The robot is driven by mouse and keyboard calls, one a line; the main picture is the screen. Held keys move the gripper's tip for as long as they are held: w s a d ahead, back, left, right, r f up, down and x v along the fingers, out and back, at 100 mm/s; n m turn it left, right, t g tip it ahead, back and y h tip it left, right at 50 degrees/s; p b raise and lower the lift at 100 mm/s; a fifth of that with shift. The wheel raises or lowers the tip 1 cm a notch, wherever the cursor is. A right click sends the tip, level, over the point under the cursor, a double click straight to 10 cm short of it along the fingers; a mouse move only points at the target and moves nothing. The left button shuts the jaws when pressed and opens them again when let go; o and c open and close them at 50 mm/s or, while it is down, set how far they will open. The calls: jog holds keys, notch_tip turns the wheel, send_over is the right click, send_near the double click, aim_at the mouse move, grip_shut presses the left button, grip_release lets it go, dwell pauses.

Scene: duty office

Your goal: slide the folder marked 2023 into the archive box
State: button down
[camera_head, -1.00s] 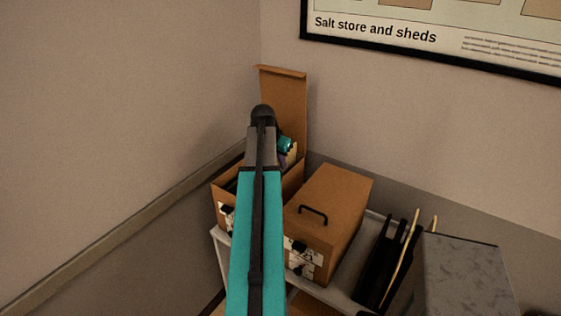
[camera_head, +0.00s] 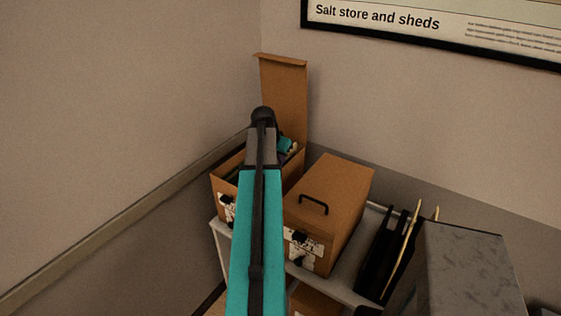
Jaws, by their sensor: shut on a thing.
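The open archive box (camera_head: 228,186) stands at the left end of the shelf, its tall lid (camera_head: 284,100) upright at the back. My arm crosses in front of it and covers much of its opening. My gripper (camera_head: 284,154) shows only as a small teal and dark part at the right of the opening, low by the box's rim. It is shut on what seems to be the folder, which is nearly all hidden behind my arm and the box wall. No 2023 marking can be read.
A closed brown box (camera_head: 330,200) with a black handle stands right beside the open one on the pale shelf (camera_head: 345,292). Further right are upright black holders (camera_head: 377,255) with thin folders and a grey speckled block (camera_head: 470,270). Walls close in behind and left.

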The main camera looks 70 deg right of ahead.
jog(key=shift+f+b, duration=1.05)
jog(key=shift+f, duration=1.15)
jog(key=c, duration=1.9)
grip_release()
jog(key=shift+o, duration=0.2)
jog(key=shift+f, duration=0.1)
jog(key=shift+s, duration=0.1)
jog(key=shift+r+p, duration=1.9)
jog(key=shift+r, duration=1.7)
